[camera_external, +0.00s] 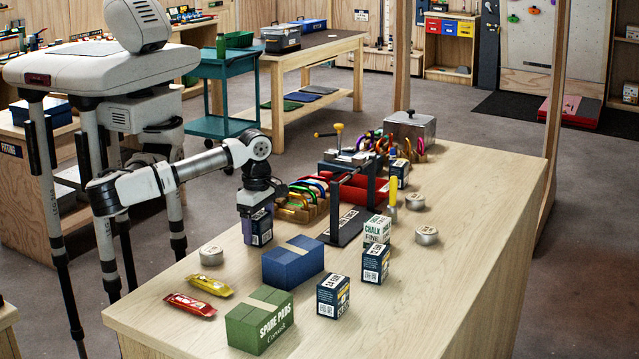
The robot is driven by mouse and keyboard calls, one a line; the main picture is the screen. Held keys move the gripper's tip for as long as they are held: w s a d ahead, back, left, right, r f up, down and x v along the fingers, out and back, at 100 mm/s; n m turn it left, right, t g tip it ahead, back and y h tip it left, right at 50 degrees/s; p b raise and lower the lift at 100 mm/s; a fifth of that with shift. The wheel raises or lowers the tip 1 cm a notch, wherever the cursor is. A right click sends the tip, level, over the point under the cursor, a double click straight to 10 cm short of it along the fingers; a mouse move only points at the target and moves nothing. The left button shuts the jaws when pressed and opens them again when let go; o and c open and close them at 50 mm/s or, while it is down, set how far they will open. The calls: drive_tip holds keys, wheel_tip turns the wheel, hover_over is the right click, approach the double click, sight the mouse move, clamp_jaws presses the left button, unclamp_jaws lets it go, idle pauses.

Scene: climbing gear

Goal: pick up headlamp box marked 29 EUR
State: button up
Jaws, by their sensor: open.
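Several small dark navy boxes with white printed labels stand on the wooden workbench. One box (262,232) is directly below my gripper (257,210), near the bench's left edge. My gripper points down and is open at the top of this box; I cannot tell whether its fingers are around it. A second box (376,264) stands right of the bench's middle. A third box (333,297) stands nearer the front, and a fourth (399,173) stands farther back. The prices are too small to read surely, so I cannot tell which is marked 29 EUR.
A blue carton (293,263), a green spare pads carton (260,321) and a chalk box (377,230) stand nearby. Red and yellow bars (209,285) and round tins (211,255) lie around. A rack of coloured carabiners (302,205) is just right of my gripper. The bench's right side (470,240) is clear.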

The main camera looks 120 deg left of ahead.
drive_tip(key=shift+f, duration=0.5)
drive_tip(key=c, duration=1.1)
drive_tip(key=shift+r, duration=0.15)
